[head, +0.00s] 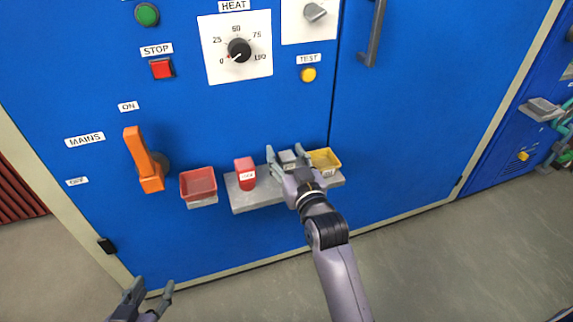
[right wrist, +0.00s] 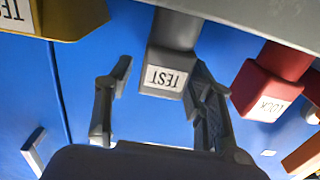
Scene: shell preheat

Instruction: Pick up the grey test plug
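The grey test plug (head: 287,156) stands on the grey shelf (head: 250,200) on the blue cabinet front. In the right wrist view the plug (right wrist: 172,50) carries a TEST label that appears upside down. My right gripper (head: 285,151) is open at the plug. In the right wrist view its fingers (right wrist: 161,68) are spread, with the plug's labelled end between or just beyond the tips. The left-hand finger is clearly apart from the plug; the right-hand one overlaps its edge, and I cannot tell if they touch. My left gripper (head: 153,287) is open and empty, low at the left.
A red LOCK plug (head: 245,173) stands on the shelf left of the grey one. A yellow bin (head: 325,161) is close on the right, and a red bin (head: 198,184) is at the left. An orange mains lever (head: 143,160) sticks out further left. The floor in front is clear.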

